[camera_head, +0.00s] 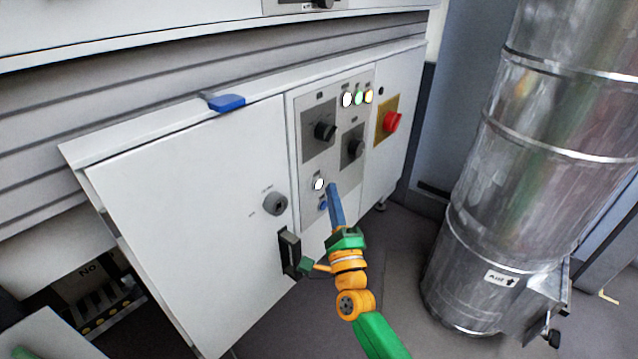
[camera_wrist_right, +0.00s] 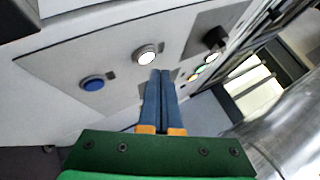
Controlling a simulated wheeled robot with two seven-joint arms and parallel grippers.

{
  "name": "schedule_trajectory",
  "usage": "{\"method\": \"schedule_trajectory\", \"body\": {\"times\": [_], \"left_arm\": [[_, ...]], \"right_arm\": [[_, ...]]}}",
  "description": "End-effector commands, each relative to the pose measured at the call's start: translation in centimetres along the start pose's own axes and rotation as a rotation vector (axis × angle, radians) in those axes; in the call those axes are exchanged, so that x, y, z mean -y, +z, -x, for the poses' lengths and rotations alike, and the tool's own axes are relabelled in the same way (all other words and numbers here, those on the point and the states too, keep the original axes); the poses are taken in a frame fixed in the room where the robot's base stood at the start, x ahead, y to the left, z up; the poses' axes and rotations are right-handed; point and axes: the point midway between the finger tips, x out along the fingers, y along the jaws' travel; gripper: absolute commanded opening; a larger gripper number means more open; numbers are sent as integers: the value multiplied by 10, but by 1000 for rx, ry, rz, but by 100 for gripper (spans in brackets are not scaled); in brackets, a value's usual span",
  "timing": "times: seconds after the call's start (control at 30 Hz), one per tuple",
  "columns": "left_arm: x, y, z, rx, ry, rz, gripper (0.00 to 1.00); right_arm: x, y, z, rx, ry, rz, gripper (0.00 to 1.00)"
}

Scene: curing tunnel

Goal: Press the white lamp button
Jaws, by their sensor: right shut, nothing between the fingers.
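The white lamp button (camera_head: 318,184) is a lit round button on the control panel, just above a blue button (camera_head: 323,204). The white lamp button (camera_wrist_right: 147,55) and the blue button (camera_wrist_right: 92,83) also show in the right wrist view. My right gripper (camera_head: 332,188) has its blue fingers pressed together and empty. Its fingertips (camera_wrist_right: 160,73) are close beside the white button, to its right in the head view. I cannot tell whether they touch the panel, but the button face is uncovered. My left gripper is not in view.
The panel carries two black knobs (camera_head: 325,131), several small lamps (camera_head: 359,97) and a red emergency button (camera_head: 392,122). A cabinet door (camera_head: 190,200) with a round lock (camera_head: 275,203) is on the left. A large metal duct (camera_head: 530,150) stands on the right.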

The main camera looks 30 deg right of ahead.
Motion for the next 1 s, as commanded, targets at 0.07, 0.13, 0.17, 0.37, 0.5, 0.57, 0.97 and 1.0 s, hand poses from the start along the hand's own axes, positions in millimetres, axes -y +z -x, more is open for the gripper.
{"method": "schedule_trajectory", "body": {"times": [0.07,0.13,0.17,0.37,0.5,0.57,0.97,1.0], "left_arm": [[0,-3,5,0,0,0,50],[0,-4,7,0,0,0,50],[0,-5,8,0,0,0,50],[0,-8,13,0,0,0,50],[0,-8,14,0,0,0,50],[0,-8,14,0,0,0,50],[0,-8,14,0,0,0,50],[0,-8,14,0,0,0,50]], "right_arm": [[5,-4,5,-1,2,1,0],[9,-7,10,-1,1,1,0],[11,-9,12,-1,2,2,0],[21,-19,26,0,1,2,0],[24,-23,31,0,1,0,0],[24,-23,32,0,1,0,0],[24,-23,32,0,1,0,0],[24,-23,32,0,1,0,0]]}}
